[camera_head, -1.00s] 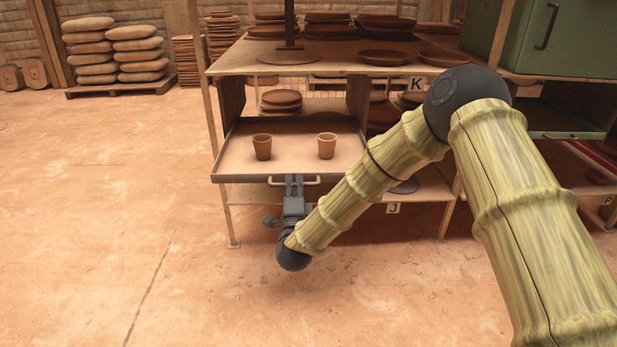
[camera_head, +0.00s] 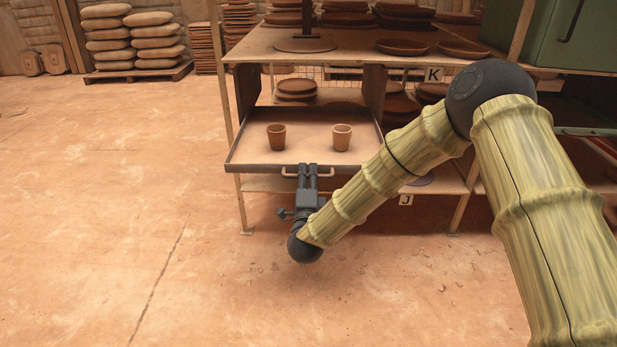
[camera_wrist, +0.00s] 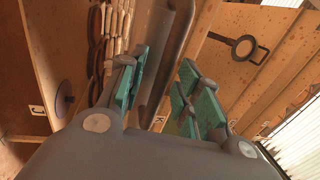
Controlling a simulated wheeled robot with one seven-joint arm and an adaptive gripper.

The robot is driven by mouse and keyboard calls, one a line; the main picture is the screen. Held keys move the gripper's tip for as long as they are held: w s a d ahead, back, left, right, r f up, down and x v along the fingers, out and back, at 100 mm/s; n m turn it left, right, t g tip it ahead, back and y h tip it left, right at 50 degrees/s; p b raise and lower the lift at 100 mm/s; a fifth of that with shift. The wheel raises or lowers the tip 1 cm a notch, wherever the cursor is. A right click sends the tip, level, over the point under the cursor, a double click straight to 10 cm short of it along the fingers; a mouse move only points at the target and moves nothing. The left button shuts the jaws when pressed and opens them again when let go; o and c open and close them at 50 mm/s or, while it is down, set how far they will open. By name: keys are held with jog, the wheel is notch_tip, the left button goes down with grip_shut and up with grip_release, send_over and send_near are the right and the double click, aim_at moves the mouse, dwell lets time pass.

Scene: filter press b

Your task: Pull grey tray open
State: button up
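The grey tray (camera_head: 262,168) stands well out from under the shelf top and carries two small clay cups, a left cup (camera_head: 276,137) and a right cup (camera_head: 342,137). Its copper-coloured handle (camera_head: 327,174) runs along the front face. My gripper (camera_head: 307,172) reaches this handle from the front, its fingers at the middle of the bar. In the wrist view my gripper's teal finger pads (camera_wrist: 163,87) stand on both sides of a grey bar (camera_wrist: 172,55) and look closed around it; the exact contact is partly hidden.
The wooden shelf unit (camera_head: 340,47) holds stacked clay dishes above and behind the tray. A green cabinet (camera_head: 570,40) stands at the right. Stacked sacks (camera_head: 130,40) lie on a pallet at the back left. The floor (camera_head: 120,200) is clear at the left and in front.

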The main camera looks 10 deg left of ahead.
jog(key=v, duration=1.2)
dwell(0.3)
jog(key=s+d+f+n+g, duration=0.3)
jog(key=s+d+f, duration=0.15)
jog(key=f, duration=0.35)
jog(key=s+d+f+n+g, duration=0.3)
jog(key=d+f, duration=0.2)
jog(key=f, duration=0.3)
jog(key=s+d+f+n+g, duration=0.3)
jog(key=s+d+f, duration=0.1)
jog(key=f, duration=0.5)
jog(key=s+d+f+n+g+h, duration=0.25)
jog(key=s+d+f+g, duration=0.3)
jog(key=s+d, duration=0.7)
jog(key=s+d+f+n+g+h, duration=0.1)
jog(key=s+d+f+n+g, duration=0.4)
jog(key=s+d, duration=0.75)
jog(key=s+a+r+p, duration=0.1)
jog(key=s+r+p, duration=0.1)
jog(key=r+p, duration=1.4)
jog(key=s+a+r+p, duration=0.1)
jog(key=a+r+p, duration=0.1)
jog(key=r+p, duration=1.4)
jog(key=shift+s+r+m, duration=0.25)
jog(key=shift+s+m, duration=0.1)
jog(key=shift+s, duration=0.05)
jog(key=shift+a+g, duration=0.1)
jog(key=shift+g, duration=0.15)
